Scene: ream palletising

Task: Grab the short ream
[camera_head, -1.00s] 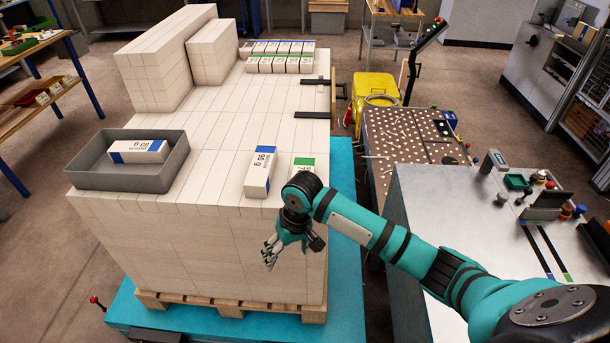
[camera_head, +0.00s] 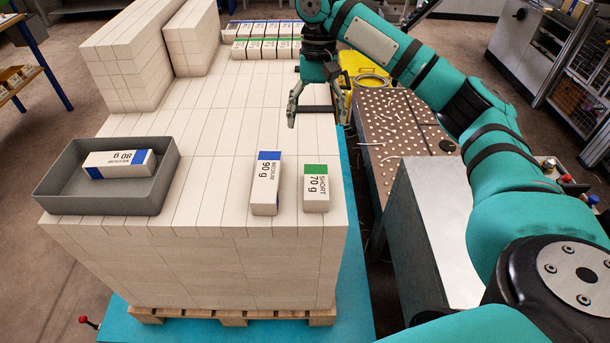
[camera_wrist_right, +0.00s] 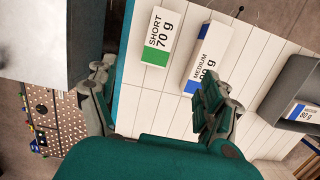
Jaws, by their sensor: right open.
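The short ream (camera_head: 316,188) is a white block with a green end band, marked SHORT 70 g. It lies near the front right corner of the stack top (camera_head: 220,185). It also shows in the right wrist view (camera_wrist_right: 158,37), ahead of the fingers. My right gripper (camera_head: 318,117) is open and empty above the stack, behind the short ream in the head view. In the right wrist view its fingers (camera_wrist_right: 155,108) are spread apart, with the ream beyond them. My left gripper is not in view.
A medium 90 g ream (camera_head: 266,183) with a blue band lies just left of the short ream, a narrow gap between. A grey tray (camera_head: 110,200) holds a medium 80 g ream (camera_head: 118,163). Several reams (camera_head: 262,47) stand at the back. A metal cabinet (camera_head: 430,220) stands to the right.

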